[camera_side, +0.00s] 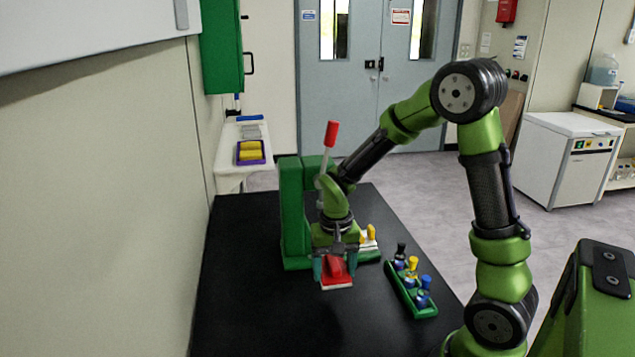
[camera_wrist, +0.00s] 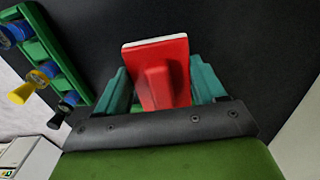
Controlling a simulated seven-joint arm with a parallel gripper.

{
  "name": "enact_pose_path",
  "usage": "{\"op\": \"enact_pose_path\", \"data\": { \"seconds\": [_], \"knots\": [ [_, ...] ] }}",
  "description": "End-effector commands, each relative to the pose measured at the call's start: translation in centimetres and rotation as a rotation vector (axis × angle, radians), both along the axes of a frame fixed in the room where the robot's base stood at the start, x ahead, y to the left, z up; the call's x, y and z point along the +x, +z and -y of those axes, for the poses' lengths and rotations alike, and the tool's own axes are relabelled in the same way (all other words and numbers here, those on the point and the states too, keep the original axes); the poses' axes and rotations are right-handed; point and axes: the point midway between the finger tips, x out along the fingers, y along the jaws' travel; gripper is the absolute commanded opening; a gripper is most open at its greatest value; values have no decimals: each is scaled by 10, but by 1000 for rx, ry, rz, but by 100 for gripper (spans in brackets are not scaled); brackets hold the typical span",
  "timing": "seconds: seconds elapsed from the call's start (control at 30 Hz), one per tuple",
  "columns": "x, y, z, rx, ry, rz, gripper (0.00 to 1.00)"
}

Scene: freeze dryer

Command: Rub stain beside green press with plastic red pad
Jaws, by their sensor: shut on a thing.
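The red plastic pad (camera_side: 337,281) has a raised red handle and a white underside. My gripper (camera_side: 335,265) is shut on the handle, with one teal finger on each side. In the wrist view the red pad (camera_wrist: 165,68) sits between the two fingers of my gripper (camera_wrist: 163,88). The pad is close over the black table in front of the green press; I cannot tell whether it touches. The green press (camera_side: 291,207) with its red-knobbed lever stands behind my gripper and is partly hidden by it. I see no stain in either view.
A green rack (camera_side: 410,300) with several coloured-cap bottles stands to the right of the pad; it also shows in the wrist view (camera_wrist: 62,57). A white block with yellow pieces (camera_side: 368,242) is beside the press. The black table (camera_side: 240,310) is clear at left and front. A wall borders it at left.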

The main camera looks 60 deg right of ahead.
Motion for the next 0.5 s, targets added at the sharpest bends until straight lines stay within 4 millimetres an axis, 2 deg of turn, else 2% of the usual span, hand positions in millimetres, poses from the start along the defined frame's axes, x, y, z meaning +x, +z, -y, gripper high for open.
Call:
{"op": "enact_pose_path", "data": {
  "seconds": [0.2, 0.5],
  "knots": [
    [1, 17, 0, 0, -1, 3, 41],
    [0, 19, 0, 0, -1, 0, 41]
  ]
}}
